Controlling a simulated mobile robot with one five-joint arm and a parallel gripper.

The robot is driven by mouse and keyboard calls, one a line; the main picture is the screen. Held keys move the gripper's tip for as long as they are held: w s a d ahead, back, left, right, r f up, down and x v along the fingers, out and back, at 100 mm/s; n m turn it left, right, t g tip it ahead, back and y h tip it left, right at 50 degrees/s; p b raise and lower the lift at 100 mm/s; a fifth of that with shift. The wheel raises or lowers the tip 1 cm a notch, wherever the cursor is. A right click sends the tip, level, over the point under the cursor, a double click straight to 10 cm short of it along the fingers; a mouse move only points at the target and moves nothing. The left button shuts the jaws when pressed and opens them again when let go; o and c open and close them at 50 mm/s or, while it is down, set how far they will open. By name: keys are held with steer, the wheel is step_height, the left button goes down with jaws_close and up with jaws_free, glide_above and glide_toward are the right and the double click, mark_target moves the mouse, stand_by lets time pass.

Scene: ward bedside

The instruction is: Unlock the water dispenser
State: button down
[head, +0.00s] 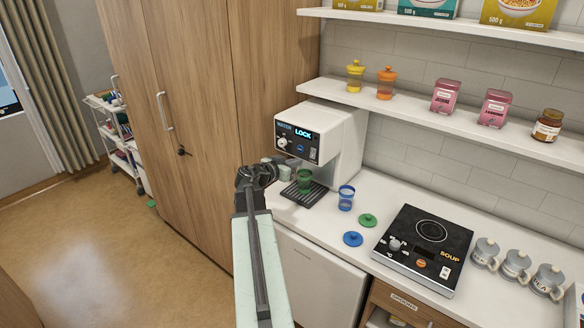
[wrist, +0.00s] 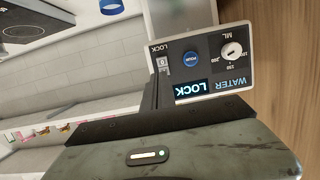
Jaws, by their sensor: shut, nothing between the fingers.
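The white water dispenser (head: 350,140) stands on the counter by the wardrobe. Its dark front panel (head: 292,142) shows lit words WATER and LOCK. In the wrist view the panel appears turned, with a white ML dial (wrist: 232,50), a round blue POUR button (wrist: 190,59), the lit LOCK display (wrist: 191,89) and a small switch (wrist: 163,64) beside the LOCK label. My gripper (head: 258,174) is shut and empty, in front of and below left of the panel in the head view. In the wrist view its dark fingers reach the panel's edge near the switch; whether they touch is unclear.
A green cup (head: 305,183) stands on the drip tray (head: 290,195). A blue cup (head: 346,199), a green lid (head: 368,220) and a blue lid (head: 352,239) are on the counter. A cooker (head: 425,245) and several mugs (head: 515,264) are right. Shelves hang above.

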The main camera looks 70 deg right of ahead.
mark_target(314, 158)
steer(key=b+x, duration=0.1)
steer(key=x, duration=0.7)
steer(key=shift+d+b, duration=0.25)
steer(key=shift+b, duration=0.05)
steer(key=shift+s+d+f+b, duration=0.2)
steer(key=shift+d+f+b, duration=0.1)
steer(key=shift+f+b, duration=0.2)
steer(key=shift+a+r, duration=0.15)
steer(key=shift+r, duration=0.1)
steer(key=shift+w+a+f, duration=0.15)
steer(key=shift+a+f, duration=0.05)
steer(key=shift+a, duration=0.25)
steer(key=w+a, duration=0.3)
steer(key=a, duration=1)
steer(key=shift+w+r, duration=0.2)
steer(key=shift+w, duration=0.05)
steer(key=shift+w, duration=0.1)
